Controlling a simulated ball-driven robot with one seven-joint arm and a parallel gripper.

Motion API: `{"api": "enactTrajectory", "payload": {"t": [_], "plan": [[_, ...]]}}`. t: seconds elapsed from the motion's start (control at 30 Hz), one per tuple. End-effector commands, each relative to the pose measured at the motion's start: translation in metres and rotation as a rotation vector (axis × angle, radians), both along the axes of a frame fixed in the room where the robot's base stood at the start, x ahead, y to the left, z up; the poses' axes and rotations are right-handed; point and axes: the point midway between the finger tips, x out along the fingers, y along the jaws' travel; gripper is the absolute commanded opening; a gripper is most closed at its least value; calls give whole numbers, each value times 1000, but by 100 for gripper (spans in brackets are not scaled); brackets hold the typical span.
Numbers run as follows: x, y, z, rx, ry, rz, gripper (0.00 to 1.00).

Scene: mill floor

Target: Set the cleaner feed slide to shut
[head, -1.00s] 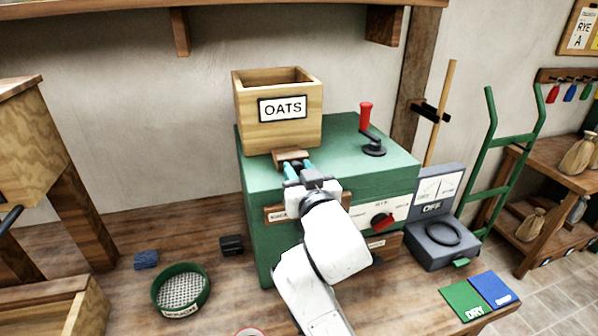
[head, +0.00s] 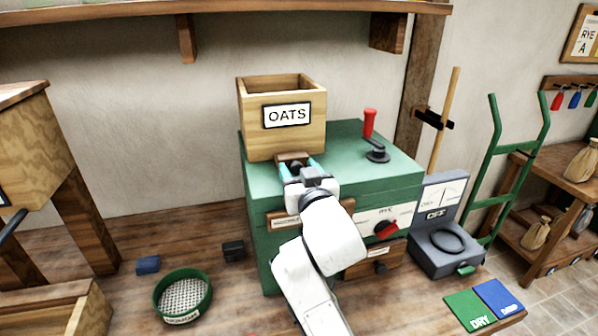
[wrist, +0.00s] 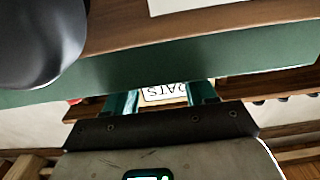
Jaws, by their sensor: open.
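The green cleaner (head: 335,178) carries a wooden hopper labelled OATS (head: 255,120). The feed slide (head: 284,158) is a short wooden board sticking out at the foot of the hopper's front, with a dark knob at its front end. My gripper (head: 299,170) is at the slide, its teal fingers apart, one on each side of the knob; I cannot tell whether they touch it. In the wrist view the open fingers (wrist: 163,100) frame the OATS label (wrist: 165,92). How far the slide is pulled out is hard to judge.
A red-handled crank (head: 369,124) stands on the cleaner top, right of the hopper. A red dial (head: 386,229) is on the cleaner's front. A grey meter box (head: 445,262) stands to the right. A round sieve (head: 182,294) lies on the bench at left.

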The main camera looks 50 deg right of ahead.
Motion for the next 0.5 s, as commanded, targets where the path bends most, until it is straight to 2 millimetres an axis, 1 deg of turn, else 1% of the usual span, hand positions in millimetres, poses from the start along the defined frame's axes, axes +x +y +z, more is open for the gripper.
{"api": "enactTrajectory", "payload": {"t": [0.17,0.27,0.37,0.5], "plan": [[-2,1,-1,1,1,0,55],[-9,6,-2,0,1,1,55],[-22,16,-2,-1,1,2,55],[-45,31,-3,0,1,3,55]]}}
